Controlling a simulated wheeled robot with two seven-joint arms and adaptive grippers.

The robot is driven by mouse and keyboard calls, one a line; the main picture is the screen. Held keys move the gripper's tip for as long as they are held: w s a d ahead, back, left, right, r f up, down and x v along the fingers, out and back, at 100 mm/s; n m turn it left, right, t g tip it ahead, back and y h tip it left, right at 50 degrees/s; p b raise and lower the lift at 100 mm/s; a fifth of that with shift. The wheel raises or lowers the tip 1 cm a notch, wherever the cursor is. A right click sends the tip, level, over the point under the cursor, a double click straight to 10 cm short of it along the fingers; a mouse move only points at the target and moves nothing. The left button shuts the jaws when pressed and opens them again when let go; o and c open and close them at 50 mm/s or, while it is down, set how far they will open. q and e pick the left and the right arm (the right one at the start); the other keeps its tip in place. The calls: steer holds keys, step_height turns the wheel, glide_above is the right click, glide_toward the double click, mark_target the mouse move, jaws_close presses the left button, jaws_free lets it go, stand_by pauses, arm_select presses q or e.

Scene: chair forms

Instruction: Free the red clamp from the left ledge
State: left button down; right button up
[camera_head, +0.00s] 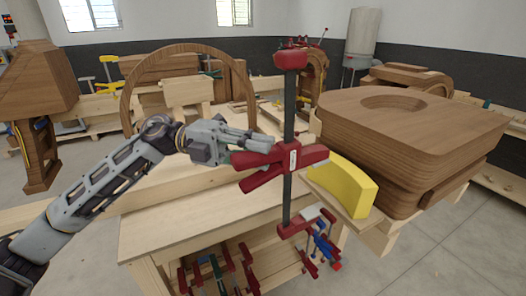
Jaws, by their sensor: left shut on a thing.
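The red clamp (290,140) stands upright near the middle of the view, with a dark bar, a red head on top and red jaws midway and at the bottom. My left gripper (262,143) comes in from the left and is shut on the clamp at its middle red part. The clamp's lower jaw is beside the end of a pale wooden ledge (318,187) under the wooden form; I cannot tell whether it touches the ledge. My right gripper is not in view.
A yellow curved block (343,185) sits on the ledge against the large layered wooden form (408,140). A pale workbench (190,215) stands below my left arm, with more clamps (222,275) hanging under it. A wooden hoop (130,85) stands behind.

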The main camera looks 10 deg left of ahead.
arm_select(q)
steer(key=shift+s+a+b, duration=0.4)
steer(key=shift+a+b, duration=0.05)
steer(key=shift+a, duration=0.15)
steer(key=shift+s+a+b, duration=0.4)
steer(key=shift+a+b, duration=0.05)
steer(key=shift+a, duration=0.15)
